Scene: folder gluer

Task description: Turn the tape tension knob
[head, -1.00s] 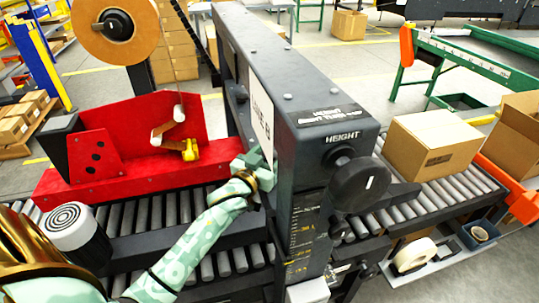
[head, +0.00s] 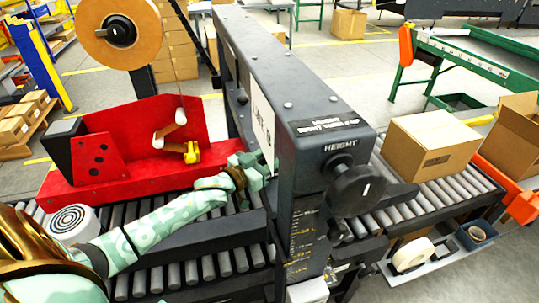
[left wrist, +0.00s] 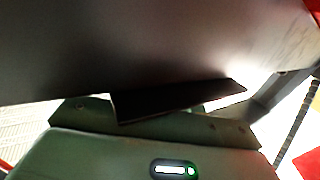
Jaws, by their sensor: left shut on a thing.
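A red tape unit (head: 150,118) stands on the roller conveyor at left, with a tape reel (head: 120,28) and dark hub above it. A small yellow part (head: 192,154) sits on its right side; I cannot tell if it is the tension knob. My left gripper (head: 252,168) is right of the red unit, close against the dark machine column. Its jaws are shut on a dark flat piece (left wrist: 175,99), seen in the left wrist view under a large dark surface. What that piece belongs to is unclear. My right gripper is not in view.
The dark column (head: 300,110) carries a black HEIGHT knob (head: 357,186) on its front. A cardboard box (head: 432,145) rests on the rollers at right. A small tray (head: 440,252) with tape rolls is at lower right.

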